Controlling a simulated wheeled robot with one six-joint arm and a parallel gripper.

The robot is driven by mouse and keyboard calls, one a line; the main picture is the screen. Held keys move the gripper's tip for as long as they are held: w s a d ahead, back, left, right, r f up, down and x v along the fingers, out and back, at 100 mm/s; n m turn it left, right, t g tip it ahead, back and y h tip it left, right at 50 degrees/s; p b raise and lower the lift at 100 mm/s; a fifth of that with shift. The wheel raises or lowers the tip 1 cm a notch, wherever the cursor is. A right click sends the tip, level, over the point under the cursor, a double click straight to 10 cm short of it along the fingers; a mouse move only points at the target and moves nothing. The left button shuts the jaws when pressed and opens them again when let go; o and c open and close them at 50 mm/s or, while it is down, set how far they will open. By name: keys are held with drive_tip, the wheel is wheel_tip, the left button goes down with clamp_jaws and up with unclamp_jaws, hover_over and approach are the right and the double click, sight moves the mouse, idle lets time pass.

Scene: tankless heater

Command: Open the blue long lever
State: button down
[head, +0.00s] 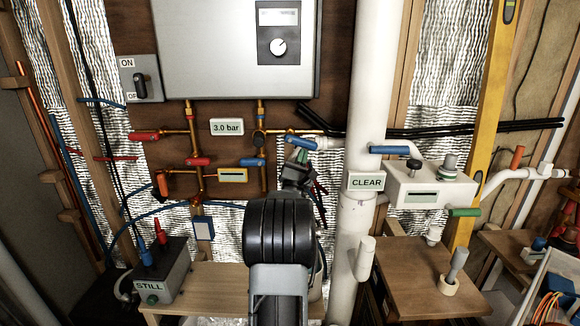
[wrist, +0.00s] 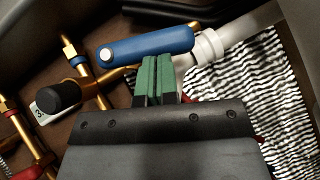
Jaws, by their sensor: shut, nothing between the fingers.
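A blue lever (wrist: 147,46) lies just beyond my fingertips in the wrist view, on a valve between copper pipe and a white pipe fitting. In the head view this lever (head: 300,143) shows just above my gripper (head: 302,156). My gripper's green fingers (wrist: 157,78) are shut with nothing between them. They point at the lever's underside; I cannot tell whether they touch it. Another long blue lever (head: 389,150) is right of the white vertical pipe, above the white box. A shorter blue lever (head: 252,162) is to the left on the copper pipes.
Red levers (head: 198,162) sit on the copper pipes (head: 198,182) at left. A black round knob (wrist: 58,97) is left of my fingers. The thick white pipe (head: 372,90) with the CLEAR label stands right of my arm. The heater box (head: 215,60) hangs above.

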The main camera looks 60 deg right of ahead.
drive_tip(key=shift+s+d+r+b, duration=0.4)
drive_tip(key=shift+s+r+b, duration=0.3)
drive_tip(key=shift+b, duration=0.75)
drive_tip(key=shift+f, duration=0.1)
drive_tip(key=s+a+f+b, duration=0.3)
drive_tip(key=a+f+b, duration=0.3)
drive_tip(key=f, duration=0.5)
drive_tip(key=shift+s, duration=0.3)
